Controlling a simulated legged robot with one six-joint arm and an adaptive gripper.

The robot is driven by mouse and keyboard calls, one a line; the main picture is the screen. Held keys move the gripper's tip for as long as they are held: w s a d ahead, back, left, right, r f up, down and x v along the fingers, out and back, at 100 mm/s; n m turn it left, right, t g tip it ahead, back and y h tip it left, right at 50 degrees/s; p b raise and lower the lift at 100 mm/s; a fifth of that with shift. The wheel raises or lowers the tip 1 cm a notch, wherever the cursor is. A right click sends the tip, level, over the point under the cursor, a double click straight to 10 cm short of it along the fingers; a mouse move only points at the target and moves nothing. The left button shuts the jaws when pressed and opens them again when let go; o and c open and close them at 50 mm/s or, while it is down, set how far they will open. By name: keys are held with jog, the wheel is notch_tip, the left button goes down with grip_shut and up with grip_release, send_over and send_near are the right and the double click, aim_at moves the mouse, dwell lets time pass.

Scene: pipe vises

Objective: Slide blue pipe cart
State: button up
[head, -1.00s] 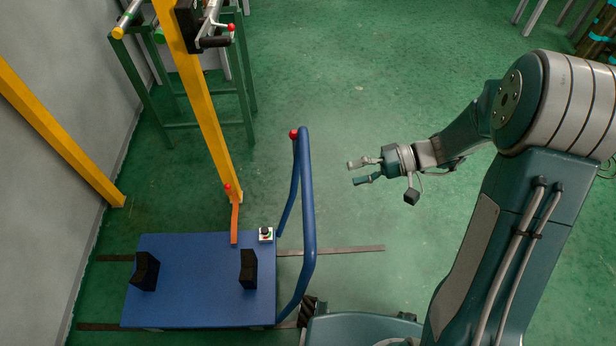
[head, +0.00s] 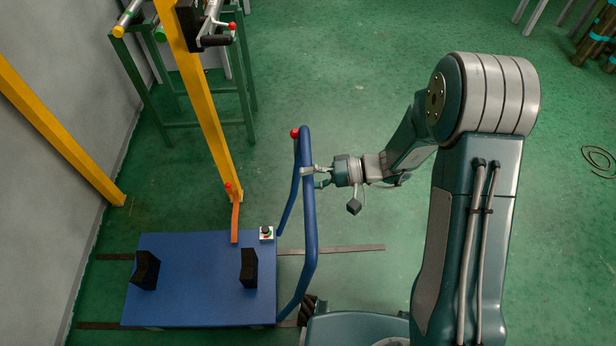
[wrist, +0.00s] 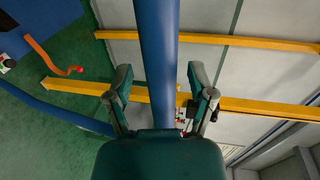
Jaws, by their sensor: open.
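The blue pipe cart (head: 200,285) stands on the floor at the lower left in the head view. It has a flat blue deck, two black V-shaped supports (head: 248,268) and a bent blue push handle (head: 308,225) at its right end. My gripper (head: 313,178) is open at the upper part of the handle's near bar. One finger overlaps the bar in the head view. In the wrist view the blue bar (wrist: 158,50) runs between the two spread fingers. Contact with the bar cannot be told.
Dark floor rails (head: 345,249) run beneath the cart. A green pipe rack (head: 190,125) stands at the back left.

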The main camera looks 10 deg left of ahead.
jog(key=shift+a, duration=0.15)
jog(key=shift+s, duration=0.1)
grip_shut()
jog(key=r+x, duration=0.2)
jog(key=x, duration=1.2)
jog(key=a+r+x, duration=0.1)
jog(key=r+x, duration=0.2)
jog(key=x, duration=1.2)
jog(key=shift+s+a, duration=0.2)
jog(key=shift+a, duration=0.1)
grip_release()
jog(key=shift+a, duration=0.1)
